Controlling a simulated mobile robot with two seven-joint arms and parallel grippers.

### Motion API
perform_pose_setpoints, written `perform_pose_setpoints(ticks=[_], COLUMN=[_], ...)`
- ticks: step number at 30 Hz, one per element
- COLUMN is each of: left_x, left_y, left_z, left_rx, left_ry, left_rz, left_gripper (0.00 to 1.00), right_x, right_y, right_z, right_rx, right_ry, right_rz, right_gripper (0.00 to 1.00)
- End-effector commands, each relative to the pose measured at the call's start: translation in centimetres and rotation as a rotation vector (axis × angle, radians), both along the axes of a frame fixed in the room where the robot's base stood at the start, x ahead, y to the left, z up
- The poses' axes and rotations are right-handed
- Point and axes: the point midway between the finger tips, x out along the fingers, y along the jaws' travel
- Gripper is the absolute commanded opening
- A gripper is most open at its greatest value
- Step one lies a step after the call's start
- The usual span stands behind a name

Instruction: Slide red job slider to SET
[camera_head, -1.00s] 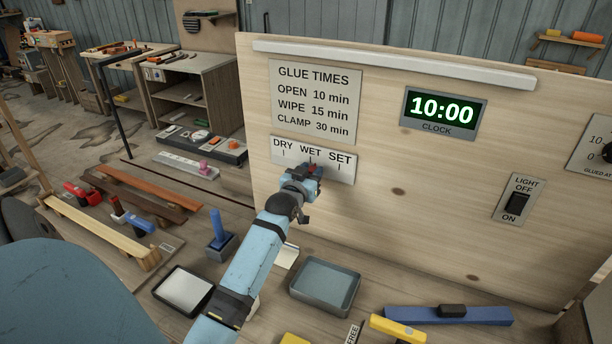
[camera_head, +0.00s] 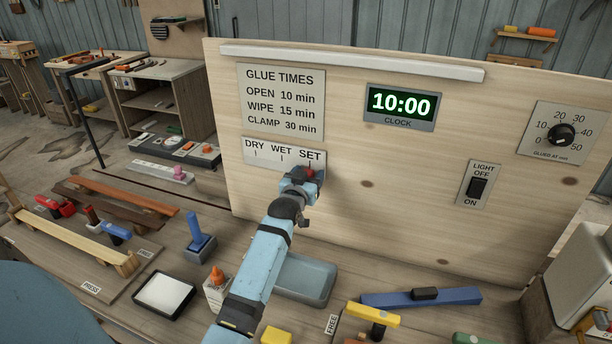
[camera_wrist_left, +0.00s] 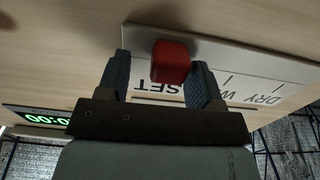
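The red job slider (camera_head: 310,173) sits on the white DRY/WET/SET plate (camera_head: 262,153), under the word SET at its right end. It also shows as a red block in the left wrist view (camera_wrist_left: 171,62). My left gripper (camera_head: 303,179) is at the plate with its fingers on both sides of the slider. In the left wrist view the fingers (camera_wrist_left: 160,68) stand apart, with a clear gap on the left side of the slider. The other finger is close beside the slider; I cannot tell whether it touches. My right gripper is not in view.
The upright wooden panel also holds the clock (camera_head: 400,104), the light switch (camera_head: 478,188) and a dial (camera_head: 561,135). Below stand a grey tray (camera_head: 305,279), a blue-handled block (camera_head: 199,238) and a blue bar (camera_head: 422,298).

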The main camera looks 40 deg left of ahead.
Motion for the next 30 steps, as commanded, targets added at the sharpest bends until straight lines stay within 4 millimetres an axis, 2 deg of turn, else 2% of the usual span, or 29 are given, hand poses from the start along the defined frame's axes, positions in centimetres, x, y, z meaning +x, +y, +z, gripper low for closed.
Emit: perform_pose_setpoints(ticks=[7, 11, 14, 24, 30], left_x=[-0.1, -1.0, -2.6, -9.9, -12.4], left_y=[0.1, -0.2, -0.7, -3.1, -4.0], left_z=[0.0, -0.2, -0.2, -0.3, -0.1], left_rx=[0.001, 0.001, 0.001, 0.001, 0.001], left_ry=[0.000, 0.001, 0.000, 0.001, 0.001], left_rz=[0.001, 0.001, 0.001, 0.000, 0.000], left_gripper=[0.60, 0.60, 0.60, 0.60, 0.60], right_x=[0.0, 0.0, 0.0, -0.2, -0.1], right_y=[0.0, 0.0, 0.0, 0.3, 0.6], right_z=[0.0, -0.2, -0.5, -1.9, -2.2], right_rx=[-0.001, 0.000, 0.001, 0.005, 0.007], right_ry=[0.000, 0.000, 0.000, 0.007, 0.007], right_rz=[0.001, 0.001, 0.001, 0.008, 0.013], right_gripper=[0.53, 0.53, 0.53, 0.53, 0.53])
